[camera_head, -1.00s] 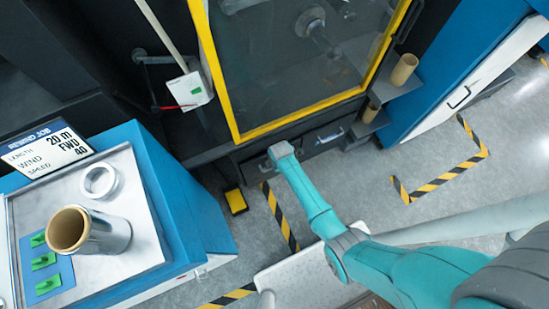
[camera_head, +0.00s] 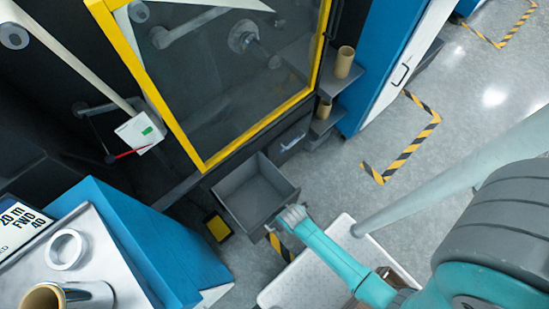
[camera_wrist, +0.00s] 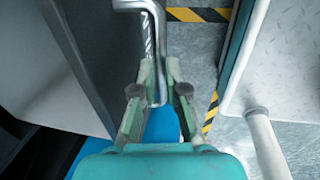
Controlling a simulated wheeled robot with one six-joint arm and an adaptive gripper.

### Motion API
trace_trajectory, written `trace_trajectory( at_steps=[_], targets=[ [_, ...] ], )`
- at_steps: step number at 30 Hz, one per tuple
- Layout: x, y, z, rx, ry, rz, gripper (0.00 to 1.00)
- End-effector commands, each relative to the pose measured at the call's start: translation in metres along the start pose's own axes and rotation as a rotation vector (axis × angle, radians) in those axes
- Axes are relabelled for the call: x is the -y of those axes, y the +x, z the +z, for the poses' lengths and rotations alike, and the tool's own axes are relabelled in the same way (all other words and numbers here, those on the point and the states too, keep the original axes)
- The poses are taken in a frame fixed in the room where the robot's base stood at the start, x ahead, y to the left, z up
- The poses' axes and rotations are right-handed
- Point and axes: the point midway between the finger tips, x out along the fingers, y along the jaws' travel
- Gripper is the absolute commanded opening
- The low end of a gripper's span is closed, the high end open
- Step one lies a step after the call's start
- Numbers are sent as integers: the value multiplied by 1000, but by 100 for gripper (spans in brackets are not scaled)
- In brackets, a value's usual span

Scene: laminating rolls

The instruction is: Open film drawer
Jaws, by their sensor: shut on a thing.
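The film drawer (camera_head: 240,184) is a grey open-topped box pulled well out from the base of the dark machine; its inside looks empty. My gripper (camera_head: 291,214) is at the drawer's front face, on the side away from the machine. In the wrist view, my gripper (camera_wrist: 160,72) is shut on the drawer's silver bar handle (camera_wrist: 148,35), with a finger on each side of it. The grey drawer (camera_wrist: 72,75) fills the left of that view. In the head view the handle is hidden behind my gripper.
A second closed drawer (camera_head: 290,139) is to the right. A yellow-framed window (camera_head: 207,164) is above. A blue cabinet (camera_head: 128,235) with a white ring (camera_head: 67,250) stands at left.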

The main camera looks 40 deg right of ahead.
Motion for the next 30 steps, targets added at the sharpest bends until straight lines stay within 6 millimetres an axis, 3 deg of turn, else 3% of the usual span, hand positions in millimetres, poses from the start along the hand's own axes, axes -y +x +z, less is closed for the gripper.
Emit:
trace_trajectory(
  at_steps=[4, 15, 16, 19, 30],
  targets=[
    [9, -2, 0, 0, 0, 1, 0],
    [11, -2, 0, 0, 0, 1, 0],
    [11, -2, 0, 0, 0, 1, 14],
    [11, -2, 0, 0, 0, 1, 37],
    [11, -5, 0, 0, 0, 0, 37]
  ],
)
